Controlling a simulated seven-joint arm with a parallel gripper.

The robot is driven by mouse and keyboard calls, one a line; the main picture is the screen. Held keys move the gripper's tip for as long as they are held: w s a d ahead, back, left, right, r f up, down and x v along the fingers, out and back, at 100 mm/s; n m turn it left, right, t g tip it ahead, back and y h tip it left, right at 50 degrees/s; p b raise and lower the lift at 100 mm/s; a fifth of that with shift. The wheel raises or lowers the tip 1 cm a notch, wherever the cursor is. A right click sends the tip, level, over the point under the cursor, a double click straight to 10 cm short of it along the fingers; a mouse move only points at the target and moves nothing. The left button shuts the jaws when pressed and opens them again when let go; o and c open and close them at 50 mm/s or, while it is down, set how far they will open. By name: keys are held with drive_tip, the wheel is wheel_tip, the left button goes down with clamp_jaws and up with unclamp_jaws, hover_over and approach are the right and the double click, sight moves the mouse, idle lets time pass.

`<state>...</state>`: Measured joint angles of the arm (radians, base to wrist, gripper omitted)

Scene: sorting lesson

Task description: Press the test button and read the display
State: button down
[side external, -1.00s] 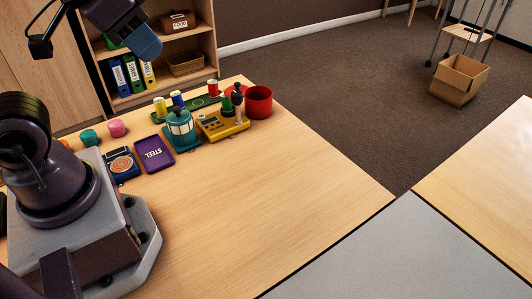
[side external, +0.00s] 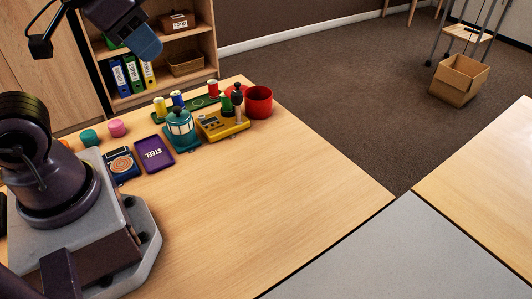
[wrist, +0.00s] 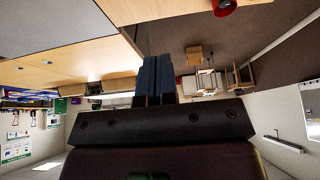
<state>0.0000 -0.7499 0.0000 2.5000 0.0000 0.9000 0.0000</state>
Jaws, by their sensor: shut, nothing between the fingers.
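A yellow device (side external: 222,126) stands at the far part of the wooden table in the side view. A small dark panel, perhaps its display (side external: 209,122), is on its top; any reading is too small to make out. Upright green and black knobbed parts (side external: 237,92) stand at its right end; I cannot tell which part is the test button. My gripper (side external: 150,48) is high at the upper left, well away from the device. In the wrist view my gripper (wrist: 156,62) has its dark blue fingers together and empty. The device is not clearly seen there.
A teal lantern-like object (side external: 180,130) stands close left of the device, and a red cup (side external: 259,102) close right. A purple STEEL tray (side external: 154,153), a dark blue tray (side external: 121,164) and a green rack (side external: 200,103) are nearby. The table's front is clear.

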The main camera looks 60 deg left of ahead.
idle(0.7)
drive_tip(key=w+a+f+n+g+y, duration=0.1)
drive_tip(key=w+a+f+n+y, duration=0.3)
drive_tip(key=a, duration=0.6)
drive_tip(key=w+a+f+m, duration=0.1)
drive_tip(key=w+a+f, duration=0.1)
drive_tip(key=a+f, duration=0.55)
drive_tip(key=w+a+f+n+g+y, duration=0.1)
drive_tip(key=w+a+f+n, duration=0.2)
drive_tip(key=a, duration=0.9)
drive_tip(key=t+h, duration=0.5)
drive_tip(key=h, duration=0.3)
hover_over(201, 117)
wheel_tip(201, 117, down, 7)
drive_tip(key=shift+a+r+m, duration=0.15)
drive_tip(key=shift+a+m, duration=0.15)
drive_tip(key=shift+a, duration=0.15)
drive_tip(key=shift+f, duration=4.45)
